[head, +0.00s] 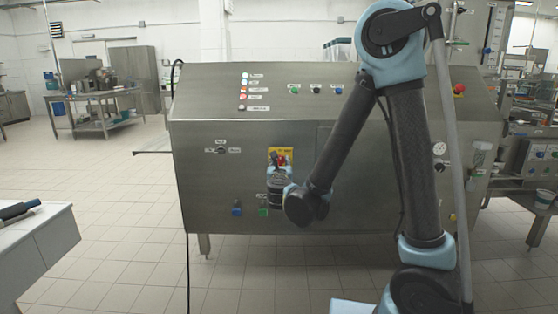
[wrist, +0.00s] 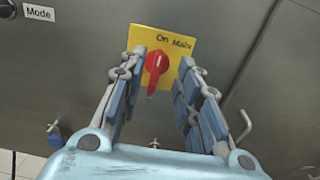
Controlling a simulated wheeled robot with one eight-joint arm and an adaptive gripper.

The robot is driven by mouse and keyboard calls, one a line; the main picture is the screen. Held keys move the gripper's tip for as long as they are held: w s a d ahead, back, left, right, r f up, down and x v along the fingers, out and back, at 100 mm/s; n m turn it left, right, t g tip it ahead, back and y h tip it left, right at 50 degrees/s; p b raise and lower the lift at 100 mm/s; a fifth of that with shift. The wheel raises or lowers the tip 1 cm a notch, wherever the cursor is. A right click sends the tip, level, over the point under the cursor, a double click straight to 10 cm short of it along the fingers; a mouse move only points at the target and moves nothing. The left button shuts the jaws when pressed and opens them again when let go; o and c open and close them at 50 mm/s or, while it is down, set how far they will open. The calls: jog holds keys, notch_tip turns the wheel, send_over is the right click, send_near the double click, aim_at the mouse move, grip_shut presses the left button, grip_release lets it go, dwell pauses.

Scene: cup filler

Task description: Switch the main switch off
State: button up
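The main switch (wrist: 157,66) is a red rotary knob on a yellow plate (wrist: 185,43) marked "On" and "Main". It is on the front face of the steel machine; in the head view the red knob (head: 282,160) shows just above my gripper. In the wrist view the knob's narrow end points down, slightly left. My gripper (wrist: 156,82) is open, with its two blue-padded fingers on either side of the knob. Gaps show between the knob and both fingers. In the head view my gripper (head: 279,172) is in front of the plate and hides its lower part.
The steel machine (head: 225,184) has a "Mode" selector (head: 221,150) left of the switch. Blue (head: 237,211) and green (head: 263,211) fittings sit below. Indicator lights (head: 243,86) and buttons line the sloped top. A white table (head: 45,240) stands at the left; the floor between is clear.

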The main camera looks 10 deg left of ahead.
aim_at(280, 164)
jog(key=x, duration=0.7)
jog(key=shift+s, duration=0.1)
